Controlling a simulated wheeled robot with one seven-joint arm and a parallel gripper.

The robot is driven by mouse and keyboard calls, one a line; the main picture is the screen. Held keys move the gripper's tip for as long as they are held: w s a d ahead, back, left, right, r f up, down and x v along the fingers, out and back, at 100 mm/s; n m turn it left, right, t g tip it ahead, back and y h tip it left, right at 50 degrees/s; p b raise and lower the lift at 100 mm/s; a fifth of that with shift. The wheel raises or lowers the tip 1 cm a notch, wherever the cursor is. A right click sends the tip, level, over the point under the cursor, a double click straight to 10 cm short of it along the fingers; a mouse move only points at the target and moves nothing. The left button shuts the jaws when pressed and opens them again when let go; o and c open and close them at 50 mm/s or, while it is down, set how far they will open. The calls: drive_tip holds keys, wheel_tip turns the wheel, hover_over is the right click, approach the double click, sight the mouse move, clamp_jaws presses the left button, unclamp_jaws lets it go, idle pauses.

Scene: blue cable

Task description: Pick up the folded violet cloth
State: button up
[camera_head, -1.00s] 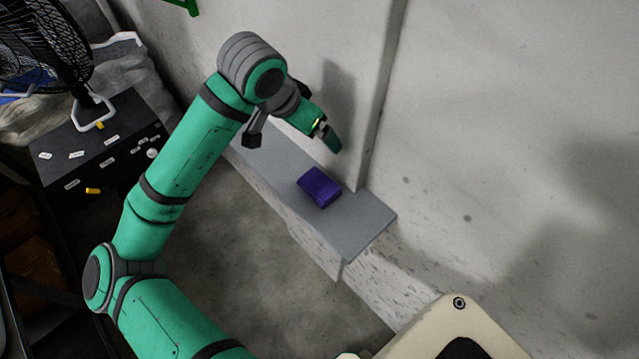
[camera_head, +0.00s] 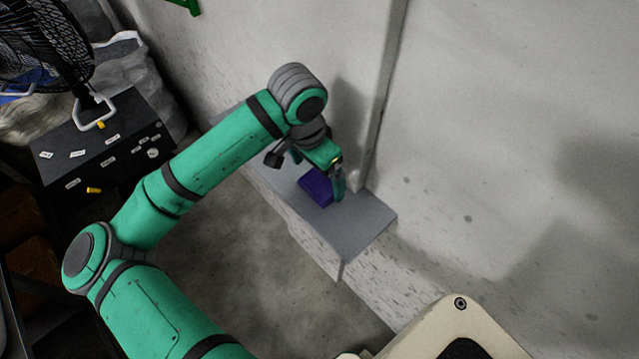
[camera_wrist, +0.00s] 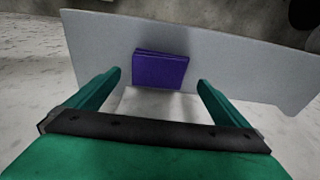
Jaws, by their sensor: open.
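The folded violet cloth (camera_head: 316,187) lies flat on a grey ledge (camera_head: 352,229) against the wall. In the wrist view the cloth (camera_wrist: 160,71) is a small, flat rectangle, ahead of and between my two green fingers. My gripper (camera_wrist: 160,84) is open and empty, with a finger to each side of the cloth's line and the cloth a little beyond the fingertips. In the head view my gripper (camera_head: 338,186) is over the ledge at the cloth's wall side, and it hides part of the cloth. I see no contact between fingers and cloth.
The pale wall (camera_head: 500,130) rises right behind the ledge, with a vertical pipe or edge (camera_head: 380,110) close to my gripper. A black box (camera_head: 100,150) with a fan (camera_head: 45,50) stands at the left. The ledge's near right end is clear.

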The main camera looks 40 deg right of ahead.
sight(319, 182)
drive_tip(key=shift+d+f, duration=0.2)
drive_tip(key=shift+f, duration=1.75)
drive_tip(key=c, duration=1.1)
drive_tip(key=shift+r, duration=0.15)
drive_tip(key=shift+r, duration=0.55)
drive_tip(key=w+a+r, duration=0.2)
drive_tip(key=a+r, duration=0.2)
drive_tip(key=w+a+r, duration=0.3)
drive_tip(key=r, duration=0.1)
drive_tip(key=w+a+r, duration=0.3)
drive_tip(key=a, duration=0.1)
drive_tip(key=shift+a+r, duration=0.3)
drive_tip(key=shift+r, duration=0.1)
